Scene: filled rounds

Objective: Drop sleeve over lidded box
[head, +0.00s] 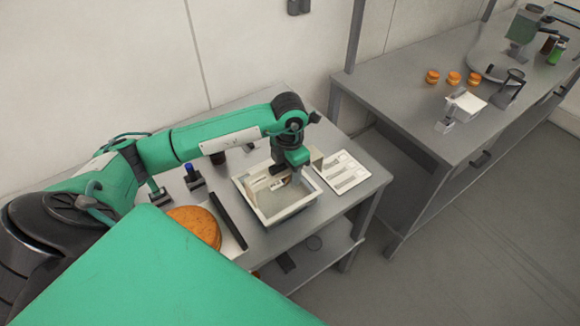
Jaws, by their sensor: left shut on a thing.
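My left gripper (286,174) reaches down over a cream open-topped bin (243,194) on the near table. It is shut on a pale piece (268,184) at the bin's back part, which looks like the sleeve. The gripper and wrist hide part of this piece, and its shape is too small to make out fully. I cannot tell whether it touches the bin floor. I cannot single out the lidded box with certainty; a small white box (468,103) stands on the far bench. My right gripper is not in view.
A white tray with slots (342,172) lies right of the bin. A black bar (228,220) and an orange round thing (196,226) lie to its left. The far bench (400,110) holds several orange rounds (453,78) and a green bottle (556,53). A gap separates the tables.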

